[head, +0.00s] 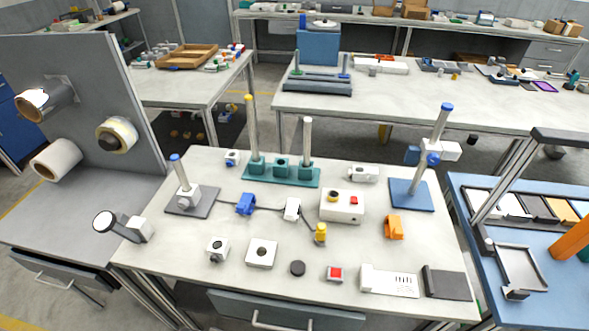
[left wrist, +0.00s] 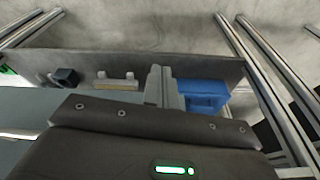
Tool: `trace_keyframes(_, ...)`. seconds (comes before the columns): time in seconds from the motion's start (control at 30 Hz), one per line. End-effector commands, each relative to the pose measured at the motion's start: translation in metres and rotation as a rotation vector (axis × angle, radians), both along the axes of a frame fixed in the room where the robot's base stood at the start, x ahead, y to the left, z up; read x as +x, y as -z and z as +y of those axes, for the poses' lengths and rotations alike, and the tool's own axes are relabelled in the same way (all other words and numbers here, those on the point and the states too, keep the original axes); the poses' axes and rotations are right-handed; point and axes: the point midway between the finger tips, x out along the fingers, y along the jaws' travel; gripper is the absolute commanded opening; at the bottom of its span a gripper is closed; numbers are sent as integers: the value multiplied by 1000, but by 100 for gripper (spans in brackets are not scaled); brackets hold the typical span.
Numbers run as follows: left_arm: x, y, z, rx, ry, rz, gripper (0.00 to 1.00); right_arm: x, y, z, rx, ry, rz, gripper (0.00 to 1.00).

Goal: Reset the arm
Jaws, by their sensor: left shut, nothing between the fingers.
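My left gripper (left wrist: 160,85) shows only in the left wrist view, with its fingers together and nothing between them. It appears apart from the objects beyond it. Neither arm shows in the head view, and my right gripper is in no view. In the head view, a roll with a yellowish rim and dark centre (head: 117,135) is on the upright grey panel (head: 95,75) at the left.
A workbench (head: 210,275) fills the middle, holding a teal base with posts (head: 280,172), a white box (head: 342,206) and several small parts. A blue table (head: 465,190) stands at the right. In the left wrist view, a blue object (left wrist: 203,93) lies just right of the fingers.

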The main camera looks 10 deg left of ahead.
Motion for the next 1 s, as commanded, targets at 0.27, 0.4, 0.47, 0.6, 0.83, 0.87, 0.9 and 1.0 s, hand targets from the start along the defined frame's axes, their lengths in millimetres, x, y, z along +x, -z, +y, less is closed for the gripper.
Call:
trace_keyframes(0.27,-50,156,6,9,15,78,0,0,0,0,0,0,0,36)
trace_keyframes(0.4,-99,216,15,15,23,113,0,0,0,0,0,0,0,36)
trace_keyframes(0.47,-120,234,19,17,27,125,0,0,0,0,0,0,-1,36)
trace_keyframes(0.6,-162,260,27,21,34,146,0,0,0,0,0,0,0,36)
trace_keyframes(0.83,-191,272,32,23,38,157,0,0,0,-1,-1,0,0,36)
trace_keyframes(0.87,-192,272,32,23,38,157,0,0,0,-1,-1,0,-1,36)
trace_keyframes(0.9,-193,272,32,23,38,157,0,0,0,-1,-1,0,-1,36)
trace_keyframes(1.0,-193,272,32,23,38,157,0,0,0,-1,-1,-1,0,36)
